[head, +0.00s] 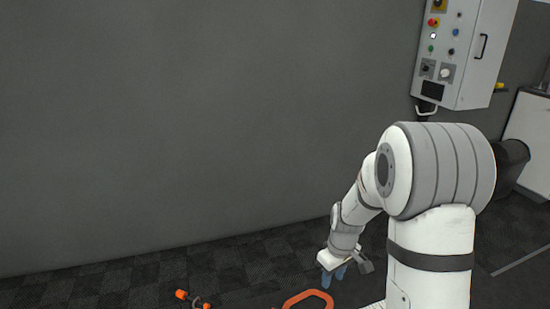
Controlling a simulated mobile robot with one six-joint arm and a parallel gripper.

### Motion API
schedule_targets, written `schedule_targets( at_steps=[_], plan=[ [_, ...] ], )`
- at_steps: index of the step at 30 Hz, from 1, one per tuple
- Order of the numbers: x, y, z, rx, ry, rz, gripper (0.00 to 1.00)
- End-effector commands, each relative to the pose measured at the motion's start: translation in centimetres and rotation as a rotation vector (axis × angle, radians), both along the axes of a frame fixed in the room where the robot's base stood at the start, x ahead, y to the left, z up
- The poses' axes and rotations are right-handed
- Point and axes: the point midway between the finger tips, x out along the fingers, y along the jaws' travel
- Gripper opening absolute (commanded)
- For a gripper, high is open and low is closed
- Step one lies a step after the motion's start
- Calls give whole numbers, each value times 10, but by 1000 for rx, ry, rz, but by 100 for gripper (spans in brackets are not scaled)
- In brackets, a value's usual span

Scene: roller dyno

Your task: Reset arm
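My arm rises at the right of the head view, bends over at its large upper joint and reaches down to the left. My gripper (334,276) is low in the picture, pointing down, with bluish fingers. It is small and partly hidden by its own body, so I cannot tell if it is open or shut. I see nothing clearly held in it. An orange loop-shaped thing (308,297) shows below and left of the gripper, cut by the bottom edge.
A grey control box (462,50) with buttons and a handle hangs on the wall at the upper right. A plain grey wall (200,120) fills the left and middle. A small orange-ended part (182,295) lies at the bottom left. Dark carpet (90,285) runs along the wall.

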Motion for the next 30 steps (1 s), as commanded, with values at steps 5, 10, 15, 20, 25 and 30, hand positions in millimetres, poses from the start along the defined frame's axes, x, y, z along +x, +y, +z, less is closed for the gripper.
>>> schedule_targets(
  at_steps=[5,10,15,20,25,30],
  plan=[
    [-41,4,113,-5,-51,-134,36],
    [-87,7,192,-3,-92,-267,36],
    [-137,8,257,4,-135,-401,36],
    [-176,8,295,13,-165,-504,36],
    [-197,8,310,19,-180,-565,36],
    [-201,8,310,20,-183,-578,36]
  ],
)
